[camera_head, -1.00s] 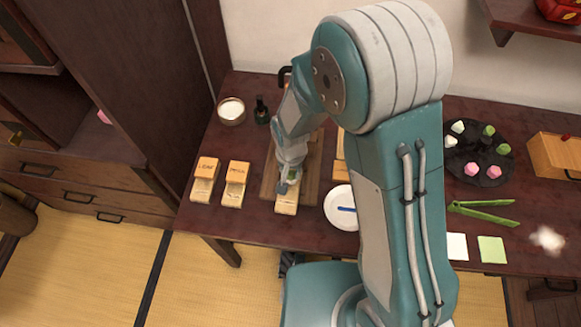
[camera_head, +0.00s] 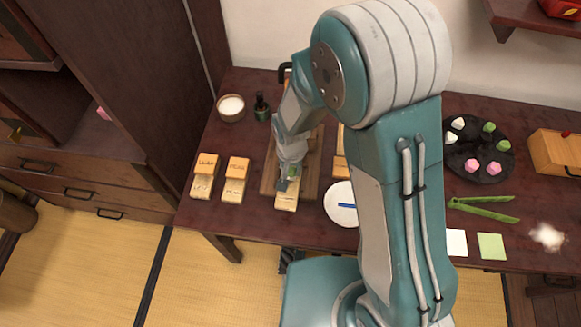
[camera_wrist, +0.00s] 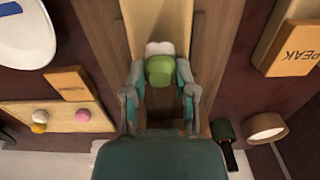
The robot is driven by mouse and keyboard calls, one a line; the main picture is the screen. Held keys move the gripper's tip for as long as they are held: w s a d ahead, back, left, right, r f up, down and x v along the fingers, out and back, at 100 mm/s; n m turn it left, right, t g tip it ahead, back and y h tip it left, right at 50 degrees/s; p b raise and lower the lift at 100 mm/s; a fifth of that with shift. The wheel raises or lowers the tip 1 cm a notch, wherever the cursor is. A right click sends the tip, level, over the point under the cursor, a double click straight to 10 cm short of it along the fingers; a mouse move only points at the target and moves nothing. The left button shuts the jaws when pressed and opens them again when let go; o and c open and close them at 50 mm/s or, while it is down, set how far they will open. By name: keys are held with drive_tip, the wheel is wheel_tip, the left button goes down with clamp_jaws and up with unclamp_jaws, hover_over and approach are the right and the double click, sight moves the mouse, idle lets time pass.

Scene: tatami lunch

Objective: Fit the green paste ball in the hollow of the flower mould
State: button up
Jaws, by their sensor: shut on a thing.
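In the wrist view my gripper (camera_wrist: 161,84) is shut on the green paste ball (camera_wrist: 159,72), with a finger on each side of it. A pale wooden mould (camera_wrist: 158,18) lies beyond the ball, and a white lobed shape (camera_wrist: 160,48) shows just past it. The ball covers part of that shape, so I cannot tell whether they touch. In the head view my gripper (camera_head: 289,182) is over the near mould (camera_head: 286,202) on the brown board (camera_head: 309,180). The mould's hollow is mostly hidden there by the gripper.
Two labelled moulds (camera_head: 204,176) (camera_head: 235,182) stand to the left. A white plate (camera_head: 341,205) with a blue utensil is close on the right. A bowl (camera_head: 231,107) and dark bottle (camera_head: 262,108) stand behind. A black tray (camera_head: 455,160) of sweets and green tongs (camera_head: 484,210) lie far right.

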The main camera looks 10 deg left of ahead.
drive_tip(key=shift+f, duration=0.45)
idle(0.4)
drive_tip(key=o, duration=0.9)
drive_tip(key=shift+r, duration=0.1)
drive_tip(key=shift+r, duration=3.4)
